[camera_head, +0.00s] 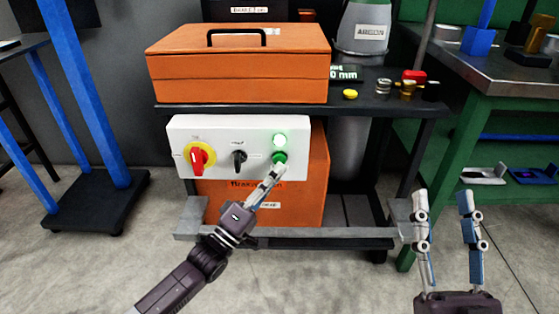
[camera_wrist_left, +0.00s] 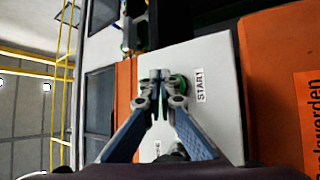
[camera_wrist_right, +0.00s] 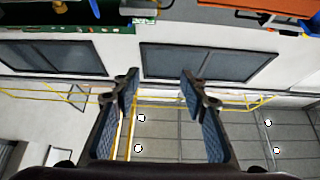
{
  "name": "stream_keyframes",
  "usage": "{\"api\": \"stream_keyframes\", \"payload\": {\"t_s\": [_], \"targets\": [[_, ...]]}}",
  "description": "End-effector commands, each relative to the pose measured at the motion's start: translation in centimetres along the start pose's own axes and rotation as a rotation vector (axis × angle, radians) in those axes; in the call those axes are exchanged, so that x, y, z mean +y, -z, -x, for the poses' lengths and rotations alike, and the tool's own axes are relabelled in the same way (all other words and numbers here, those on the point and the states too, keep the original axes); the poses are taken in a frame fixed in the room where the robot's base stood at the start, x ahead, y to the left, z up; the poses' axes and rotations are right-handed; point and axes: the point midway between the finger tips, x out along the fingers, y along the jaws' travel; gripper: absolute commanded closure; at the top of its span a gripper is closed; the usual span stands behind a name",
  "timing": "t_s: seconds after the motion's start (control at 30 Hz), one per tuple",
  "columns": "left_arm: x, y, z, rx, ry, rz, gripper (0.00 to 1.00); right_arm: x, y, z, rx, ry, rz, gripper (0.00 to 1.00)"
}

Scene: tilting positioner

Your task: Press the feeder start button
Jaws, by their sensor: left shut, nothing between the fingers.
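A white control panel (camera_head: 215,135) is on the front of the cart. In the left wrist view the green button (camera_wrist_left: 180,82) sits beside a START label (camera_wrist_left: 200,85). My left gripper (camera_head: 276,171) is shut and empty, its fingertips at the lower edge of the button. The fingertips (camera_wrist_left: 161,80) partly cover the button in the wrist view. I cannot tell whether they touch it. My right gripper (camera_head: 444,198) is open and empty, away from the panel.
The panel also has a red-yellow rotary switch (camera_head: 198,157) and a black knob (camera_head: 239,157). An orange box (camera_head: 240,75) stands on the cart's top shelf (camera_head: 205,108). A yellow cap (camera_head: 350,94) and small fittings lie right of it. A green workbench (camera_head: 490,125) stands at right.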

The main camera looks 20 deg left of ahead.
Motion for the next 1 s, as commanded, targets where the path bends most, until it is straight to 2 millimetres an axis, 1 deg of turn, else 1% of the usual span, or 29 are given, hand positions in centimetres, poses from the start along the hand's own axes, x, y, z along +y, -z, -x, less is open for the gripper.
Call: {"api": "stream_keyframes", "payload": {"t_s": [0.13, 0.47, 1.0], "targets": [[0.3, -0.2, 0.3, 0.0, 0.001, 0.002, 1.0, 0.2, -1.4, -0.1, -0.075, -0.002, 0.007, 0.6], [0.8, -0.8, 1.0, 0.0, 0.001, 0.001, 1.0, 0.7, -4.8, 0.5, -0.23, -0.011, 0.011, 0.6], [1.7, -1.6, 2.2, 0.0, 0.001, 0.001, 1.0, 1.3, -9.8, 2.7, -0.48, -0.025, 0.017, 0.6]]}}
